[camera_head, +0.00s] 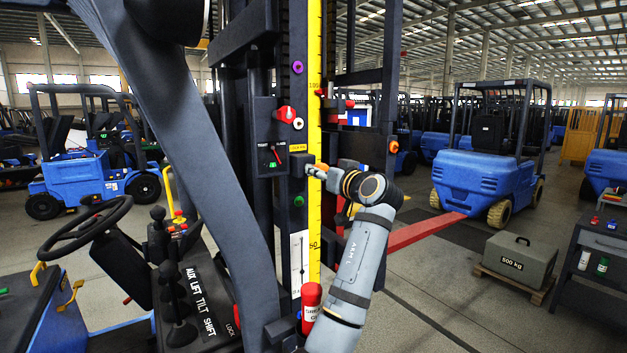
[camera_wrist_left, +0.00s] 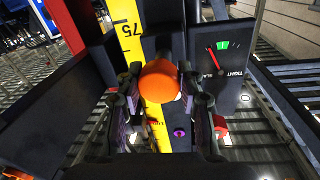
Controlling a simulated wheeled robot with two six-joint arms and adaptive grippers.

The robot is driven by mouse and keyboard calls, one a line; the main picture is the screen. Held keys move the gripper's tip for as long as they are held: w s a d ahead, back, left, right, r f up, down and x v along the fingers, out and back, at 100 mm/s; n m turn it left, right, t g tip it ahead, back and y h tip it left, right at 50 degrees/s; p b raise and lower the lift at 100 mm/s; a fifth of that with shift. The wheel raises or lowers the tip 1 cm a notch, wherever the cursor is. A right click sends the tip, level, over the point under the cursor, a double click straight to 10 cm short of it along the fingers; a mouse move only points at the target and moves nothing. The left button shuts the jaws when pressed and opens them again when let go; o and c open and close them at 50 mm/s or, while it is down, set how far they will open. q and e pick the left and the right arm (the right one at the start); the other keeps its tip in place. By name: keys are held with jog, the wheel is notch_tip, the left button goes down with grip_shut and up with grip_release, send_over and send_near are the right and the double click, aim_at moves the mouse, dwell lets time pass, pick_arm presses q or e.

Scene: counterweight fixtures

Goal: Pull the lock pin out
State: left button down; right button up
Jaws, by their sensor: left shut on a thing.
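My left gripper (camera_head: 318,172) is at the mast beside the yellow height scale (camera_head: 314,120), with its arm rising from the lower middle of the head view. In the left wrist view my left gripper (camera_wrist_left: 160,88) is shut on the orange knob (camera_wrist_left: 159,80) of the lock pin, a finger on each side. In the head view a little of the knob (camera_head: 322,166) shows at the fingertips. The pin's shaft is hidden behind the knob, so I cannot tell how deep it sits. My right gripper is not in view.
A gauge marked TIGHT (camera_head: 270,157) is left of the gripper; in the left wrist view the gauge (camera_wrist_left: 222,60) is at the right. A red knob (camera_head: 286,113) is above. A thick dark pillar (camera_head: 190,150) crosses the left. A 500 kg weight (camera_head: 520,262) stands at right.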

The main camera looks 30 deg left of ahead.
pick_arm(q)
jog(key=shift+v, duration=0.8)
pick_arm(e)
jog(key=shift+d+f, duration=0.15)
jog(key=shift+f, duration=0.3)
pick_arm(q)
jog(key=shift+w+d+f, duration=0.1)
jog(key=c, duration=1.3)
grip_release()
jog(key=o, duration=0.5)
jog(key=shift+d, duration=0.15)
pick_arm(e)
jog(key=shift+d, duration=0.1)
pick_arm(q)
jog(key=v, duration=0.7)
jog(key=shift+d, duration=0.1)
